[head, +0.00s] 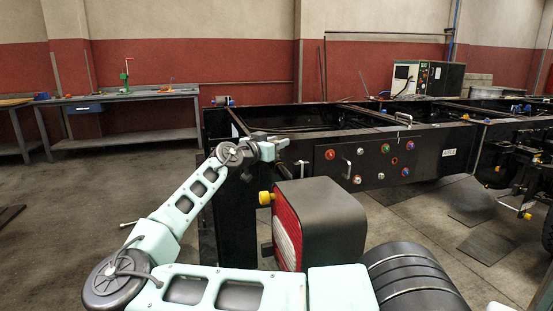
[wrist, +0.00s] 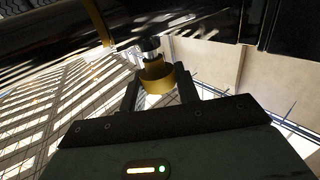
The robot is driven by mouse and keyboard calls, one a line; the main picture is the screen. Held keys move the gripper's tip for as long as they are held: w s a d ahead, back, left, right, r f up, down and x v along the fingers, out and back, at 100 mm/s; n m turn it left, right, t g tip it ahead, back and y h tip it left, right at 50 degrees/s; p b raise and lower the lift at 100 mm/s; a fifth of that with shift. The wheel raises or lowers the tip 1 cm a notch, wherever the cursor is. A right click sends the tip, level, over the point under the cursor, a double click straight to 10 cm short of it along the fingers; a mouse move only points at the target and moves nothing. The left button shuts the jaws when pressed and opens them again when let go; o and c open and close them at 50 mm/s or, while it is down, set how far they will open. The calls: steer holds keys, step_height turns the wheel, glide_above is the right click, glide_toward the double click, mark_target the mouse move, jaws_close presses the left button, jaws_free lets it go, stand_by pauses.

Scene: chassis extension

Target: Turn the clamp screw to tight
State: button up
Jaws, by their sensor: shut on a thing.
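In the wrist view, a yellow round knob (wrist: 158,82), which I take to be the clamp screw's head, sits between the two dark fingers of my gripper (wrist: 158,77). My gripper is shut on it. A dark and pale metal shaft (wrist: 150,48) runs from the knob toward the dark frame above. How far the screw is turned cannot be told. In the head view, my arm reaches to the near left corner of the black chassis (head: 300,125). The fingertips and the knob they hold cannot be made out clearly there.
A grey box with a red and white front (head: 330,225) stands close below my wrist, with another yellow knob (head: 266,198) at its left. A black panel with coloured buttons (head: 370,163) is to the right.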

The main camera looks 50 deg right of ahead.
steer(key=m+g+b, duration=0.2)
steer(key=m+g, duration=0.1)
steer(key=g, duration=0.1)
steer(key=shift+w+f+g, duration=0.1)
steer(key=shift+g, duration=0.2)
steer(key=shift+m+g+y, duration=0.65)
steer(key=shift+m+g, duration=0.25)
steer(key=shift+g, duration=0.4)
steer(key=shift+m+g+y, duration=0.65)
steer(key=shift+m+g, duration=0.25)
steer(key=shift+g, duration=0.4)
steer(key=o, duration=1)
steer(key=shift+c, duration=0.2)
steer(key=v, duration=0.7)
steer(key=shift+w, duration=0.15)
steer(key=shift+a, duration=0.2)
